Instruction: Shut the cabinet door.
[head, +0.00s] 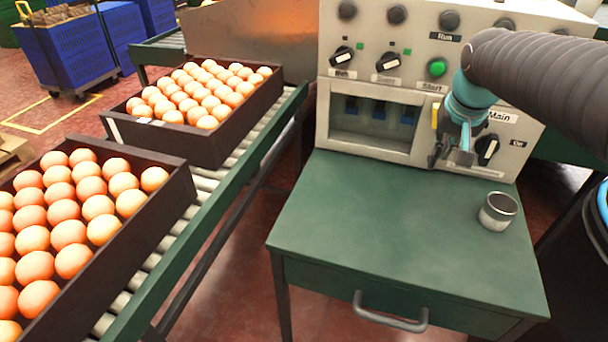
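The cabinet (530,140) is a cream control unit at the back of the green table. Its door appears to be the pale frame (322,120) around a window-like opening, with blue parts visible inside. I cannot tell whether this frame is fully flush or slightly ajar. A yellow piece (434,116), perhaps a handle, stands at its right side. My gripper (452,158) hangs just right of the frame, in front of the panel by the Main switch. Its dark fingers are small in view; I cannot tell their opening or whether they touch anything.
A metal cup (498,211) stands on the green table (390,220) at the right. The table has a front drawer handle (390,313). Knobs and a green button (437,68) sit above the opening.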

